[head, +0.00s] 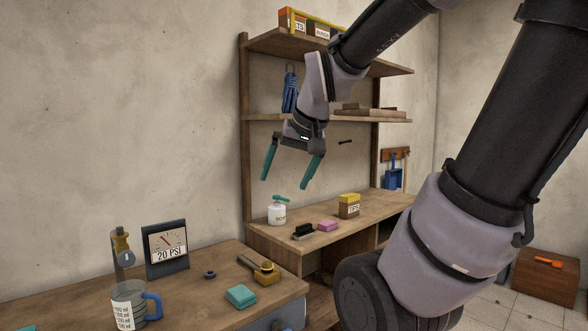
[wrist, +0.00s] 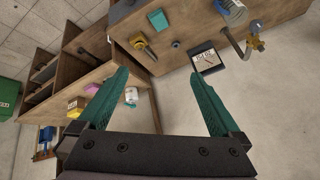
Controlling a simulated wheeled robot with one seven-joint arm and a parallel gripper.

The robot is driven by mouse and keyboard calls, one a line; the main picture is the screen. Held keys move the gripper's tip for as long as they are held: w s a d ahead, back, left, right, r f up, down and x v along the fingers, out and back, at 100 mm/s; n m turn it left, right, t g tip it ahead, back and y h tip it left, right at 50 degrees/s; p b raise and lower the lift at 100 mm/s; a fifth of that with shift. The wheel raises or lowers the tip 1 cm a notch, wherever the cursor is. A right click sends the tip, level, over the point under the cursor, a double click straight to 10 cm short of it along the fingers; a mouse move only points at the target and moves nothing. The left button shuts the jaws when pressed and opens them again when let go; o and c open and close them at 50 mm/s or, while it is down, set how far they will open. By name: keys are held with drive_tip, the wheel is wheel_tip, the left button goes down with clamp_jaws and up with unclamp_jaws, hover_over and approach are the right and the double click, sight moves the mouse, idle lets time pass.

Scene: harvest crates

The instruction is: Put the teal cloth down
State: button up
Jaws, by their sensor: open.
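The teal cloth (head: 241,296) lies folded on the near wooden bench, close to its front edge. It also shows in the wrist view (wrist: 158,20) on the bench top. My gripper (head: 291,175) is open and empty, with its teal fingers spread in the air above the benches and in front of the wall. In the wrist view my gripper (wrist: 158,85) has nothing between its fingers. The cloth is well apart from my gripper.
The farther bench holds a soap bottle (head: 277,213), a black brush (head: 303,232), a pink sponge (head: 328,225) and a box (head: 349,206). Shelves stand behind.

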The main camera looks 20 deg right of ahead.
drive_tip(key=shift+m+t+y, duration=0.3)
drive_tip(key=shift+m, duration=0.2)
drive_tip(key=s, duration=0.1)
drive_tip(key=s+r, duration=0.1)
drive_tip(key=s, duration=0.1)
drive_tip(key=s+r, duration=0.1)
drive_tip(key=s, duration=0.1)
drive_tip(key=shift+a, duration=0.2)
idle(0.6)
drive_tip(key=n+g, duration=0.1)
drive_tip(key=n, duration=0.7)
hover_over(242, 293)
drive_tip(key=s+d, duration=0.2)
drive_tip(key=s, duration=0.4)
wheel_tip(242, 293, down, 36)
drive_tip(key=x, duration=1)
drive_tip(key=shift+w+a, duration=0.15)
drive_tip(key=shift+w, duration=0.15)
